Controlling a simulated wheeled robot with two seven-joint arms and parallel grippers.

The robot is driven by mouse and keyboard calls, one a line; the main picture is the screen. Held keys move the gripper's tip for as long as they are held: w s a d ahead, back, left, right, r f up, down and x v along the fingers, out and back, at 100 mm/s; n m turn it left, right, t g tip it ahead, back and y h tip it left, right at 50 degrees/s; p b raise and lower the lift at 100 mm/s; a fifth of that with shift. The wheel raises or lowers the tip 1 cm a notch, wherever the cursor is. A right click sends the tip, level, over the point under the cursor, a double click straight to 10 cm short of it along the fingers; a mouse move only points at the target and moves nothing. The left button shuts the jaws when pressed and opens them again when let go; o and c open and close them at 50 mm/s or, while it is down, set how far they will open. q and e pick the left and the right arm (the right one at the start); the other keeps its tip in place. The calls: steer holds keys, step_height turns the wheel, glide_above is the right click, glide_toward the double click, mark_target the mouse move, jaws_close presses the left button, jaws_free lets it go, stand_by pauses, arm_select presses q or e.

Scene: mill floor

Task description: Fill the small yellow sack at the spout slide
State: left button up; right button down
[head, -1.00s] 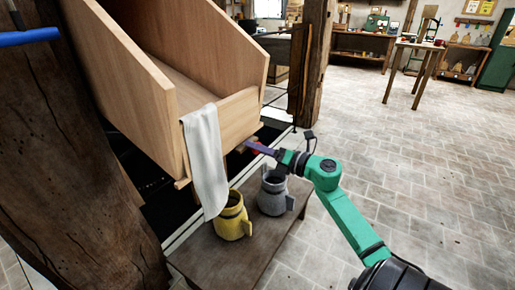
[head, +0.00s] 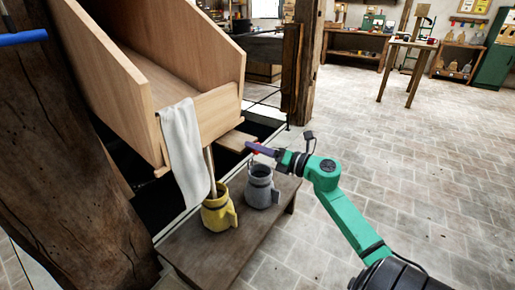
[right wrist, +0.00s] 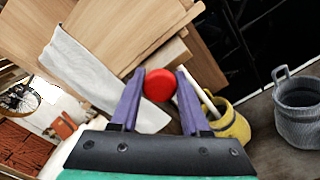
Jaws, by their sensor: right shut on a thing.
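The yellow sack (head: 219,215) stands open on a low wooden bench, below the wooden spout (head: 205,112). A thin tan stream (head: 210,170) falls from under the spout into the sack; the fill level is hidden. The sack and stream also show in the right wrist view (right wrist: 234,125). The wooden slide (head: 236,141) sticks out from under the spout. My right gripper (head: 254,148) is shut on the slide's red knob (right wrist: 160,85), which sits between its purple fingers. My left gripper is not in view.
A grey sack (head: 262,188) stands right beside the yellow one on the bench (head: 190,252). A white cloth (head: 182,150) hangs over the spout's front edge. A thick wooden post (head: 75,170) rises at left. Open tiled floor lies at right.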

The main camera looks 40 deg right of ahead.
steer(key=shift+w, duration=0.15)
steer(key=c, duration=0.8)
jaws_free()
steer(key=o, duration=0.4)
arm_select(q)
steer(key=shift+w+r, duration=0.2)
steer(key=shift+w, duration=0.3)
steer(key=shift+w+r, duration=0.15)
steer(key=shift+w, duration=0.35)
arm_select(e)
steer(key=shift+s+d, duration=0.15)
steer(key=shift+s, duration=0.3)
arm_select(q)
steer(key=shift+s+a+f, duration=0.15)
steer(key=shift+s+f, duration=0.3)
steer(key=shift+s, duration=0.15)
arm_select(e)
steer(key=v, duration=1.3)
steer(key=shift+s, duration=0.35)
